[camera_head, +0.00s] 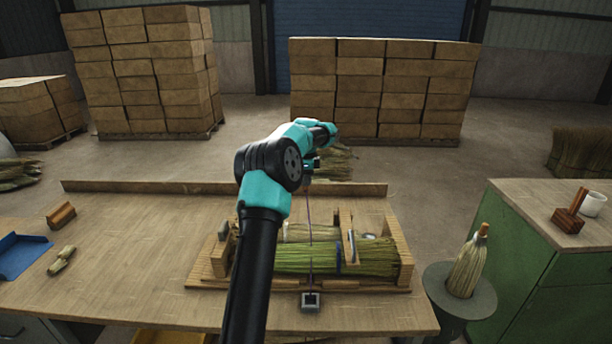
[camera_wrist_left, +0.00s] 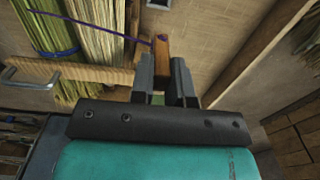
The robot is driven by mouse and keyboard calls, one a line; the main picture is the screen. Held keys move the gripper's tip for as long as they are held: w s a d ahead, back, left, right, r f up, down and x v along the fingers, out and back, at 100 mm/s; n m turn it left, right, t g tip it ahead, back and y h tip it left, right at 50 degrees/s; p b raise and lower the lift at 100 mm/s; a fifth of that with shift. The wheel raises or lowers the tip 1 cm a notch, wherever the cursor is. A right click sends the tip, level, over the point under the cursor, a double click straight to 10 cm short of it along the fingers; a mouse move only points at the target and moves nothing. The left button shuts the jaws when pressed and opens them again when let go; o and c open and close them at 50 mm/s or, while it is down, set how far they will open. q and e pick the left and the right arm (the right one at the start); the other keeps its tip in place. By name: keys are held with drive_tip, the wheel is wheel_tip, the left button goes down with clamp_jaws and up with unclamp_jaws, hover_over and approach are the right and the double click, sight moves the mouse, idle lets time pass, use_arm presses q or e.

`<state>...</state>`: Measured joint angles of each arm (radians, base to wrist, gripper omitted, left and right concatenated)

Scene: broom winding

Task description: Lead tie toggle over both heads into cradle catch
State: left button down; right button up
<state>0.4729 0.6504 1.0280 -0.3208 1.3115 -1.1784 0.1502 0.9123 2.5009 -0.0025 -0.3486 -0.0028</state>
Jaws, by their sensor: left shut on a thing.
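My left gripper (camera_head: 309,176) hangs high behind the cradle, over the back of the bench. In the left wrist view its jaws (camera_wrist_left: 164,66) are shut on the brown wooden tie toggle (camera_wrist_left: 161,47). A purple cord (camera_wrist_left: 95,31) runs from the toggle across the broom heads. In the head view the cord (camera_head: 309,222) drops toward a small grey block (camera_head: 310,302) at the cradle's front. The wooden cradle (camera_head: 402,240) holds a green broom head (camera_head: 305,259) and a paler one (camera_head: 298,232) behind it. My arm hides the cradle's left part. I cannot identify the catch for certain. My right gripper is out of view.
A low wooden rail (camera_head: 130,187) runs along the bench's back edge. A wooden block (camera_head: 61,215) and a blue tray (camera_head: 20,254) lie at the left. The bench left of my arm is mostly clear.

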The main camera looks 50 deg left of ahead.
use_arm(q)
drive_tip(key=shift+f, duration=8.9)
drive_tip(key=c, duration=1)
unclamp_jaws()
wheel_tip(320, 180, up, 17)
drive_tip(key=shift+r, duration=0.2)
